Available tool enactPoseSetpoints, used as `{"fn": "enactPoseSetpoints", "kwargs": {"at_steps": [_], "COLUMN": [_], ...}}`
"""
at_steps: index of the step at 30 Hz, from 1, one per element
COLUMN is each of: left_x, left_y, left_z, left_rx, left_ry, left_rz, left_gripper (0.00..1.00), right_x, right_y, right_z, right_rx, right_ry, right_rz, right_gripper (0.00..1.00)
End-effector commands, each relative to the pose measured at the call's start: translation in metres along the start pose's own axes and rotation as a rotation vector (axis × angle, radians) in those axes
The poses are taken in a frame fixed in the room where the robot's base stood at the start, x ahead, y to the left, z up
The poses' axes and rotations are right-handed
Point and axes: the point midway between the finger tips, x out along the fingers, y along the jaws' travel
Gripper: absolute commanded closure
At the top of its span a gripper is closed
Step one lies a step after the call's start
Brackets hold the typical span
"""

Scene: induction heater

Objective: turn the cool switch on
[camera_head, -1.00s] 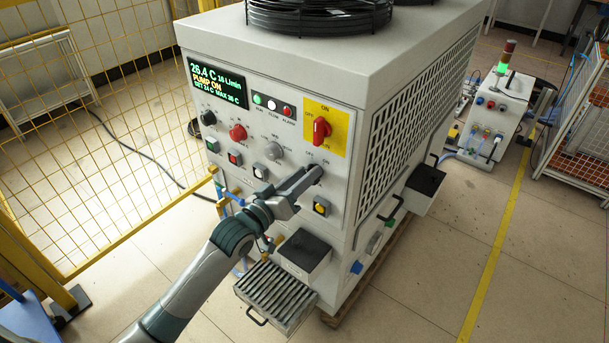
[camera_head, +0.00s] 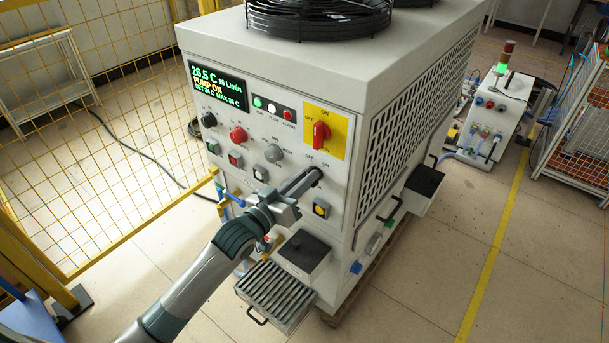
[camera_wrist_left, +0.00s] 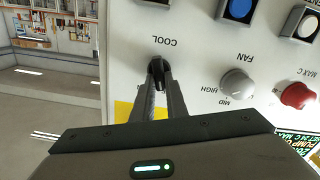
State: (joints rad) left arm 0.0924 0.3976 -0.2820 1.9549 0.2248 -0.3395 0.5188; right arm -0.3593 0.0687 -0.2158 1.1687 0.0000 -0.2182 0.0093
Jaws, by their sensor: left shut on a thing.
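The cool switch (camera_wrist_left: 157,66) is a small dark knob under the upside-down COOL label in the left wrist view. My left gripper (camera_wrist_left: 159,88) is shut on it, with both fingers close around the knob. In the head view my left gripper (camera_head: 312,178) reaches the front panel of the white chiller cabinet (camera_head: 345,205), just below the yellow plate. The fingers mostly hide the switch there, so its exact position is hard to tell. My right gripper is not in view.
A red main switch (camera_head: 321,132) on a yellow plate sits just above. A grey fan knob (camera_head: 273,153), a red knob (camera_head: 238,135) and a yellow button (camera_head: 321,208) are close by. A black box (camera_head: 304,250) and a slatted tray (camera_head: 276,293) jut out below.

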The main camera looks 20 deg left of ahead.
Motion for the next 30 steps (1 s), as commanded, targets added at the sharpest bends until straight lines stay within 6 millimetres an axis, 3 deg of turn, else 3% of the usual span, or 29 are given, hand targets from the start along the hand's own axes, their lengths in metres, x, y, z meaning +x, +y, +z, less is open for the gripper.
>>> {"fn": "enactPoseSetpoints", "kwargs": {"at_steps": [8,21,30], "left_x": [0.0,0.0,0.0], "left_y": [0.003,0.007,0.008], "left_z": [-0.002,0.0,0.003], "left_rx": [0.241,0.644,0.814], "left_ry": [-0.002,0.0,-0.001], "left_rz": [-0.001,0.0,0.0], "left_gripper": [1.0,1.0,1.0], "right_x": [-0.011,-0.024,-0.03], "right_y": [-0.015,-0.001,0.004], "right_z": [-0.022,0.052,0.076], "right_rx": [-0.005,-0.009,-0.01], "right_ry": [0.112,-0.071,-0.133], "right_rz": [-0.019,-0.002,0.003], "right_gripper": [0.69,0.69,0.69]}}
